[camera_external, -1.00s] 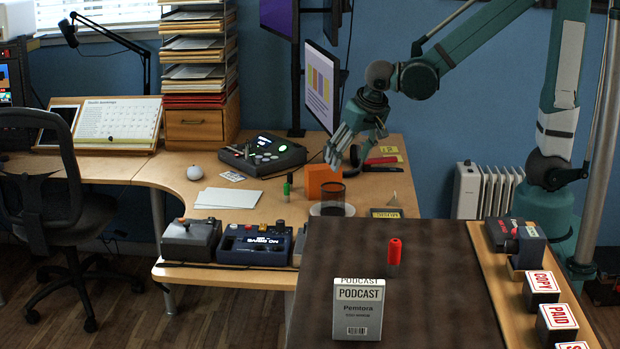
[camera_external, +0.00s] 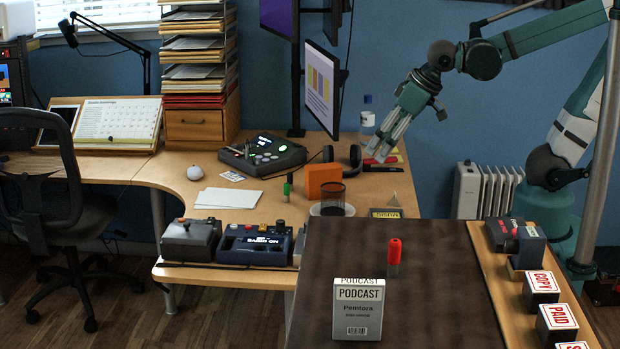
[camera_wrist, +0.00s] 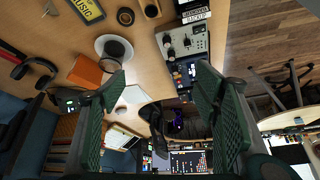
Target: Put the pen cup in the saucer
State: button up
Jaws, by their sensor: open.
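The pen cup (camera_external: 332,195) is a dark mesh cylinder standing upright, as far as I can see within the white saucer (camera_external: 314,210) on the wooden desk. In the wrist view the round saucer (camera_wrist: 101,42) shows with the cup's mesh (camera_wrist: 121,49) over it. My gripper (camera_external: 384,151) is open and empty, above the back right of the desk, up and to the right of the cup and apart from it. Its two spread fingers also show in the wrist view (camera_wrist: 160,75), with nothing between them. The cup's underside is hidden.
An orange box (camera_external: 322,181) stands just behind the cup. Headphones (camera_external: 354,161) and a white bottle (camera_external: 367,123) are near my gripper. A monitor (camera_external: 321,88) stands to the left. Devices (camera_external: 256,245) line the desk's front edge.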

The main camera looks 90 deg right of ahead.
jog(key=s+a+r+n+t+y, duration=0.1)
jog(key=s+a+n, duration=0.2)
jog(key=s+a, duration=0.2)
jog(key=shift+s+r+n+y, duration=0.3)
jog(key=shift+s+r+n, duration=0.1)
jog(key=shift+s, duration=0.05)
